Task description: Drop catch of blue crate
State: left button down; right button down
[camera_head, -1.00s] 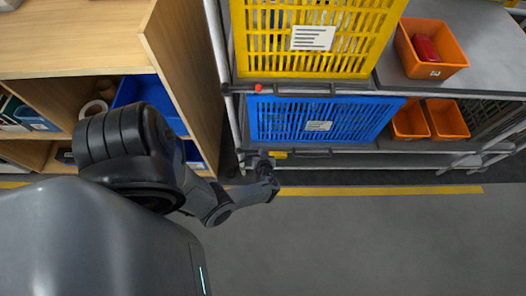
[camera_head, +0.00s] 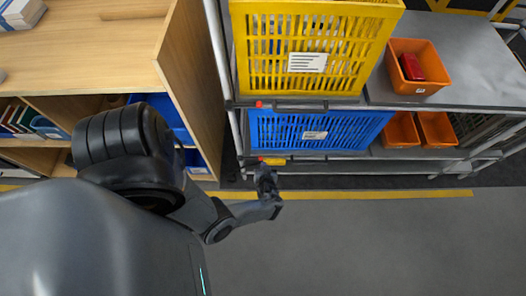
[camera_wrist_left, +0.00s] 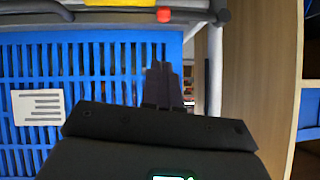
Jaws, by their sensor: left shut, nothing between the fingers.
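The blue crate (camera_head: 315,131) sits in the rack below the yellow crate, with a slatted front and white label. My left gripper (camera_head: 264,167) is right by the red end, shut and empty; touching or apart I cannot tell. In the left wrist view, the shut fingertips (camera_wrist_left: 163,72) overlap the blue crate's slats (camera_wrist_left: 85,70). A red knob (camera_wrist_left: 163,15) and a sliver of yellow (camera_wrist_left: 120,2) show near the top edge there. My right gripper is not in view.
The yellow crate (camera_head: 312,48) stands above. Orange bins (camera_head: 418,68) are at the right. A wooden shelf unit (camera_head: 190,75) stands close on the left; its panel (camera_wrist_left: 252,75) is close to the fingers. Grey floor in front is clear.

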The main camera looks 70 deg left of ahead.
pick_arm(q)
jog(key=p+v, duration=0.1)
jog(key=v, duration=0.1)
jog(key=shift+d+r, duration=0.3)
jog(key=shift+s, duration=0.1)
